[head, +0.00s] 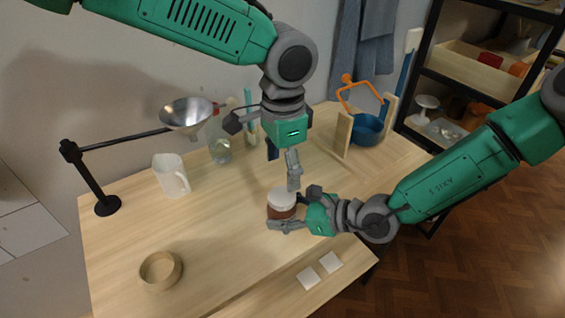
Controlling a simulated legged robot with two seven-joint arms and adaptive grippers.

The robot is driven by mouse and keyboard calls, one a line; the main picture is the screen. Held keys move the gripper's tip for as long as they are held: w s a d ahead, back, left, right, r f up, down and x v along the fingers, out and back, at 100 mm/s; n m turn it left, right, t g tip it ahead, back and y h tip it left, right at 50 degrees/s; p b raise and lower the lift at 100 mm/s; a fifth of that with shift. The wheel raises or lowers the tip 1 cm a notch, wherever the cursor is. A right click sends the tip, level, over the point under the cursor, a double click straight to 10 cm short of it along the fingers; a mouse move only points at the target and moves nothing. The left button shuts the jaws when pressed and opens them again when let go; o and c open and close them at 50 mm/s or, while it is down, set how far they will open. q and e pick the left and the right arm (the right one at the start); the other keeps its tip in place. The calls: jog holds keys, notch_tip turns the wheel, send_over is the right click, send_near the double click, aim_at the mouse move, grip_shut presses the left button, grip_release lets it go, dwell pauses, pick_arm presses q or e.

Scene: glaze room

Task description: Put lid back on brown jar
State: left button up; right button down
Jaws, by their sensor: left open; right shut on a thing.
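The brown jar (281,212) stands on the wooden table near the middle. A pale, whitish lid (282,196) shows on its top; I cannot tell whether it is fully seated. My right gripper (291,212) comes in from the right and is shut on the jar, with one finger in front of it and the other behind. My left gripper (268,152) is above and behind the jar, open and empty. One of its fingers hangs down close over the lid; whether it touches cannot be told.
A funnel (186,112) hangs on a black stand at the left, with a white pitcher (171,175) and a glass jar (220,151) nearby. A blue pot (367,130) stands back right.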

aim_at(282, 195)
pick_arm(q)
jog(key=shift+r+n, duration=0.15)
jog(key=shift+n, duration=0.75)
jog(key=shift+f, duration=4.05)
jog(key=shift+c, duration=0.3)
jog(key=c, duration=1.2)
jog(key=shift+o, duration=0.2)
jog(key=o, duration=1.4)
jog(key=shift+c, duration=0.2)
